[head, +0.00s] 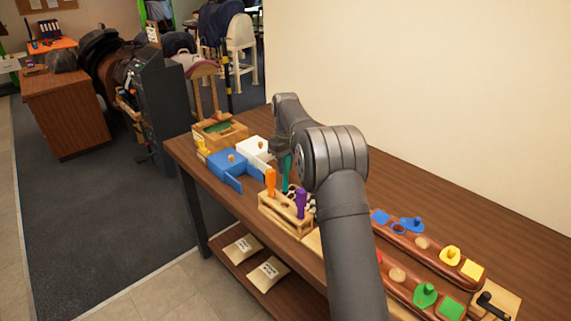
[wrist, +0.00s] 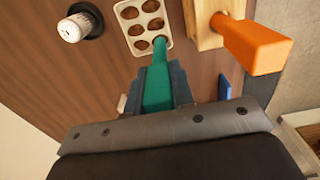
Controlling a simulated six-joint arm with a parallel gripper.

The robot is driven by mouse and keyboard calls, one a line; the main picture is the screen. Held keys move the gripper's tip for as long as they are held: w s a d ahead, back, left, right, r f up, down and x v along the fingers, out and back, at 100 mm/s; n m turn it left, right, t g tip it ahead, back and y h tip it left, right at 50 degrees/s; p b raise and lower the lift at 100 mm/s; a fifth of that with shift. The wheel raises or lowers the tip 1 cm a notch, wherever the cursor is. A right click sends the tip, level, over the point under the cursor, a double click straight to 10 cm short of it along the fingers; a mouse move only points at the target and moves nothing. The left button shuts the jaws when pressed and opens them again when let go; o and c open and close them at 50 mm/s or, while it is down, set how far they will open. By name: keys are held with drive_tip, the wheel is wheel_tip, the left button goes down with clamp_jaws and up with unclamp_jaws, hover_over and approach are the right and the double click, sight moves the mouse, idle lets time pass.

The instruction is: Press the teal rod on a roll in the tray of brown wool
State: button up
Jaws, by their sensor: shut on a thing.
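My gripper (wrist: 160,90) is shut on the teal rod (wrist: 157,75), which points away from the jaws in the wrist view. In the head view the teal rod (head: 286,168) hangs below my gripper, and the arm hides part of that area. The pale tray (wrist: 124,18) has several round hollows holding brown rolls (wrist: 135,30). The rod's tip overlaps the hollow at the tray's lower right in the wrist view; I cannot tell whether it touches the roll there.
An orange-handled tool (wrist: 250,42) stands in a wooden rack (head: 275,213), close to the rod, beside a purple handle (head: 300,204). A white knob on a black base (wrist: 74,28) is left of the tray.

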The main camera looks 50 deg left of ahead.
drive_tip(key=shift+f, duration=0.65)
idle(1.0)
drive_tip(key=shift+r, duration=3.55)
drive_tip(key=w+d+f+m, duration=0.1)
drive_tip(key=w+d+m, duration=0.4)
drive_tip(key=w+d, duration=0.75)
drive_tip(key=w+d+f+m, duration=0.2)
drive_tip(key=w+d+m, duration=0.2)
drive_tip(key=w+d, duration=0.9)
drive_tip(key=w+d+f+m, duration=0.1)
drive_tip(key=d+m, duration=0.8)
drive_tip(key=d, duration=2.6)
drive_tip(key=shift+w+d+f, duration=0.15)
drive_tip(key=shift+d+f, duration=0.25)
drive_tip(key=shift+f, duration=0.55)
